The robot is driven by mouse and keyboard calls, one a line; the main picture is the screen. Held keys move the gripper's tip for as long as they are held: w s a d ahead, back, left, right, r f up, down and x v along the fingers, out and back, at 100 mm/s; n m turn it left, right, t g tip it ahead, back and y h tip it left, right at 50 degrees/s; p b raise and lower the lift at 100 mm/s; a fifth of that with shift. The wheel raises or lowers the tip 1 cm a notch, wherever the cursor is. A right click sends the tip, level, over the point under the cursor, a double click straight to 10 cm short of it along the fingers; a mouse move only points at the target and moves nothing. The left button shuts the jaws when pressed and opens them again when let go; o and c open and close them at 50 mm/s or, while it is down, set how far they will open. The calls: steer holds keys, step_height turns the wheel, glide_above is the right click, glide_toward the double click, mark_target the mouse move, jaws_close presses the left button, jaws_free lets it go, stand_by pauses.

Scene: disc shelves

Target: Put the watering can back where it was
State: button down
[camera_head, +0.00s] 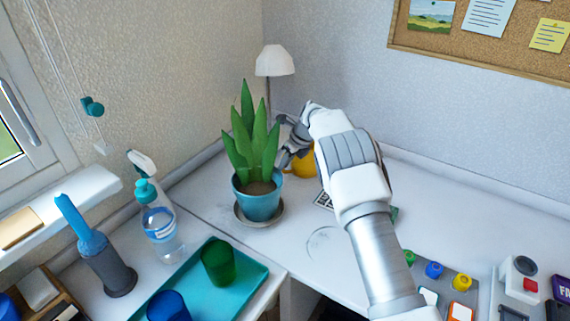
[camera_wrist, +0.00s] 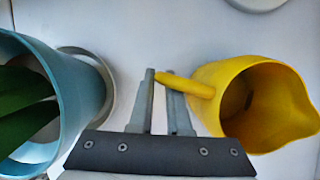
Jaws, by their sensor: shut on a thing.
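The yellow watering can (camera_head: 304,164) is mostly hidden behind my arm in the head view, just right of the potted plant. In the wrist view the watering can (camera_wrist: 262,100) shows its open top, with its handle running left between my fingertips. My gripper (camera_wrist: 164,82) is shut on that handle; it also shows in the head view (camera_head: 290,152). I cannot tell whether the can touches the desk. A faint round mark (camera_head: 324,243) lies on the bare white desk, nearer than the can and right of the plant's saucer.
The plant's blue pot (camera_head: 259,203) stands close left of my gripper; the pot also shows in the wrist view (camera_wrist: 82,88). A white lamp (camera_head: 274,62) stands behind. A spray bottle (camera_head: 160,222) and teal tray (camera_head: 245,275) are at left.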

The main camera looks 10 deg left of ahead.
steer(key=c, duration=1.3)
jaws_free()
steer(key=shift+f, duration=0.15)
steer(key=o, duration=0.4)
steer(key=shift+o, duration=0.2)
